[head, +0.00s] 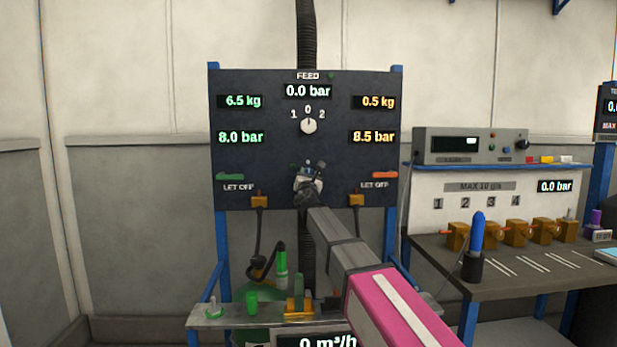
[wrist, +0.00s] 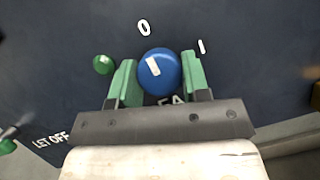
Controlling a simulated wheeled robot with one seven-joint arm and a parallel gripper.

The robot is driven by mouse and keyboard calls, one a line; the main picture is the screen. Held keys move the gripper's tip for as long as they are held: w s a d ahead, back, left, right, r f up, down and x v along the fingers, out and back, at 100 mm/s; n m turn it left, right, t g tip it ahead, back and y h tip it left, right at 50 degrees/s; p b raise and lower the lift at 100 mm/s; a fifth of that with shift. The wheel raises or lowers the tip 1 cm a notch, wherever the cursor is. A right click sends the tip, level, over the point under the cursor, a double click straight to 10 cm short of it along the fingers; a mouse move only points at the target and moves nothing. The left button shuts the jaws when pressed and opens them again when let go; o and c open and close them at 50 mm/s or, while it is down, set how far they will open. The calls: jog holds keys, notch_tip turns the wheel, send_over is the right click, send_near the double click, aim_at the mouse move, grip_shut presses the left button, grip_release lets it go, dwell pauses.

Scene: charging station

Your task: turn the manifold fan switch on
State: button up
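The fan switch is a round blue knob (wrist: 159,75) with a white pointer, on the dark panel (head: 230,165). In the wrist view its pointer is turned up and slightly left, toward the 0 mark (wrist: 144,28). The I mark (wrist: 201,46) is at its upper right. A partly hidden label beginning "FA" is below it. My gripper (wrist: 160,83) has one green finger on each side of the knob, close against its edges. I cannot tell whether they press on it. In the head view my gripper (head: 308,185) is at the panel's lower middle and hides most of the switch.
The feed selector (head: 308,126) is above my gripper, pointing to 0. Green (head: 230,177) and orange (head: 384,175) let-off handles flank it. A small green button (wrist: 103,64) is just left of my fingers. A workbench (head: 500,262) with several valves stands at right.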

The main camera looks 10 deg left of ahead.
jog(key=shift+m, duration=0.4)
jog(key=m+h, duration=0.1)
jog(key=m, duration=0.2)
jog(key=m+h, duration=0.2)
jog(key=m, duration=0.1)
jog(key=shift+a+g, duration=0.15)
jog(key=shift+g, duration=0.25)
jog(key=m+h, duration=0.1)
jog(key=m, duration=0.1)
jog(key=m+g+h, duration=0.1)
jog(key=m, duration=0.2)
jog(key=shift+r+m+g, duration=0.15)
jog(key=shift+m+g, duration=0.15)
jog(key=m, duration=0.2)
jog(key=m+g, duration=0.1)
jog(key=m, duration=0.1)
jog(key=shift+m+g+h, duration=0.3)
jog(key=shift+h, duration=0.1)
jog(key=shift+m+g+y, duration=0.3)
jog(key=shift+m+g, duration=0.4)
jog(key=shift+m, duration=1.1)
jog(key=o, duration=0.9)
jog(key=shift+o, duration=0.2)
